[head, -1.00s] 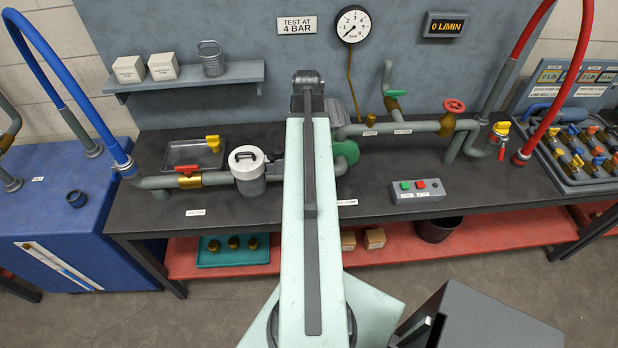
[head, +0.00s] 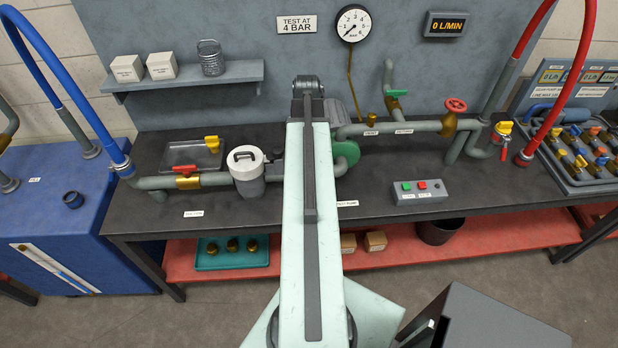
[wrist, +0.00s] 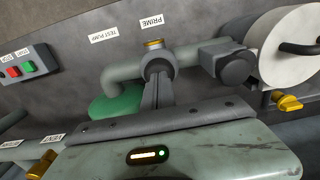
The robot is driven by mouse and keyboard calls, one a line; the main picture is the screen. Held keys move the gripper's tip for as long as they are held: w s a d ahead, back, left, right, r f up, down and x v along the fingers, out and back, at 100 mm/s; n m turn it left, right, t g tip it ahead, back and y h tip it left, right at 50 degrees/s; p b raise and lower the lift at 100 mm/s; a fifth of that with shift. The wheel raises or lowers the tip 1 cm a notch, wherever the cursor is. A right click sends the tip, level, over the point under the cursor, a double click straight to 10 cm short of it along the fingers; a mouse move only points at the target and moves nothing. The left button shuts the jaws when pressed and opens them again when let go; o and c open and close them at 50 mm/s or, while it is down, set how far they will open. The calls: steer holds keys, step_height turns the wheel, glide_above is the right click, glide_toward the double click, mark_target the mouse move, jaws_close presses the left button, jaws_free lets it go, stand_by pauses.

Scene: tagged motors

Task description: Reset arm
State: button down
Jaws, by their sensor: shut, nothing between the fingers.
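My arm reaches forward over the dark bench in the middle of the head view, with its elbow joint at the top. My gripper is hidden behind the arm there. In the wrist view my gripper (wrist: 159,92) shows as narrow grey fingers, shut and empty. In that picture the fingertips overlap the grey pipe fitting with a brass cap (wrist: 153,43) by the PRIME label. I cannot tell whether they touch it. The green pump body (wrist: 117,107) is left of the fingers and also shows right of my arm in the head view (head: 346,156).
A white-lidded strainer (head: 247,166) and a red-handled valve (head: 184,169) are left of my arm. A button box (head: 419,190) and a red handwheel (head: 456,105) are to the right. A shelf (head: 190,78) and gauge (head: 354,23) are on the back panel. The front bench strip is mostly clear.

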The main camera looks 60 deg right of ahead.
step_height(320, 180, up, 3)
steer(key=p, duration=0.3)
steer(key=shift+r, duration=0.15)
steer(key=shift+f, duration=0.2)
steer(key=shift+f, duration=0.1)
steer(key=shift+f+b, duration=1.4)
steer(key=shift+b, duration=0.25)
steer(key=shift+r+p, duration=1.5)
step_height(320, 180, up, 7)
steer(key=p, duration=0.7)
